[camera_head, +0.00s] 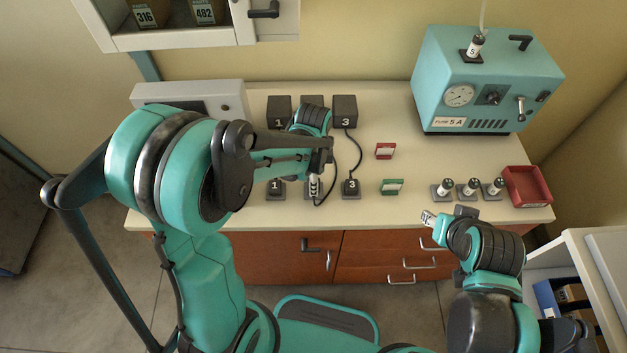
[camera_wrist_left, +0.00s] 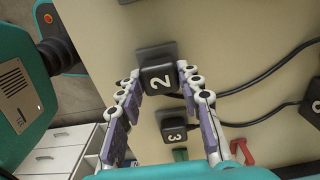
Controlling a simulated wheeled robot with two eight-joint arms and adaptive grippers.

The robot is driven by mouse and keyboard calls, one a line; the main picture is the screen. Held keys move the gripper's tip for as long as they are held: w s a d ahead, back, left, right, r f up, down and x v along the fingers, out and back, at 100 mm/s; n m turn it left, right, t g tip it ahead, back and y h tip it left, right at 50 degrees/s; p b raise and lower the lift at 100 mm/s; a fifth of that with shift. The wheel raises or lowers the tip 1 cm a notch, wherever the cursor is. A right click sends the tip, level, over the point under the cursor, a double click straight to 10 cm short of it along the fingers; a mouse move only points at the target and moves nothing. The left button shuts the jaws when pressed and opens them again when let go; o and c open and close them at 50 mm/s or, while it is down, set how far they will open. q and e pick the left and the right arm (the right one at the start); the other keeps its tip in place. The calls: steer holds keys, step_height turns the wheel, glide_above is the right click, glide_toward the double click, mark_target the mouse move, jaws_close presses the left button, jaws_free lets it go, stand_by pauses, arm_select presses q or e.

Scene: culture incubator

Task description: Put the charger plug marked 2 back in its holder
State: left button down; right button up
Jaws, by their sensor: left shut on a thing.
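The charger plug marked 2 (camera_wrist_left: 158,82) is a black block between the fingertips of my left gripper (camera_wrist_left: 160,72), which is shut on it. A dark square holder (camera_wrist_left: 153,53) shows directly behind this plug in the left wrist view; I cannot tell whether the plug is seated or just above it. In the head view my left gripper (camera_head: 313,185) is over the middle of the holder row and largely hides plug and holder. My right gripper (camera_head: 430,219) is by the counter's front edge, away from the plugs; its finger opening is unclear.
Plug 1 (camera_head: 275,188) and plug 3 (camera_head: 350,187) stand in holders on either side. Charger boxes 1 (camera_head: 279,110) and 3 (camera_head: 345,110) are behind, with a black cable (camera_head: 358,150) from box 3. Green (camera_head: 391,187) and red (camera_head: 385,151) markers lie to the right.

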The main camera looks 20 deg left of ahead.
arm_select(q)
steer(key=shift+f+b, duration=0.55)
steer(key=shift+f, duration=0.05)
stand_by(0.4)
steer(key=c, duration=1)
jaws_free()
steer(key=shift+o, duration=0.2)
steer(key=shift+r, duration=0.1)
step_height(320, 180, up, 12)
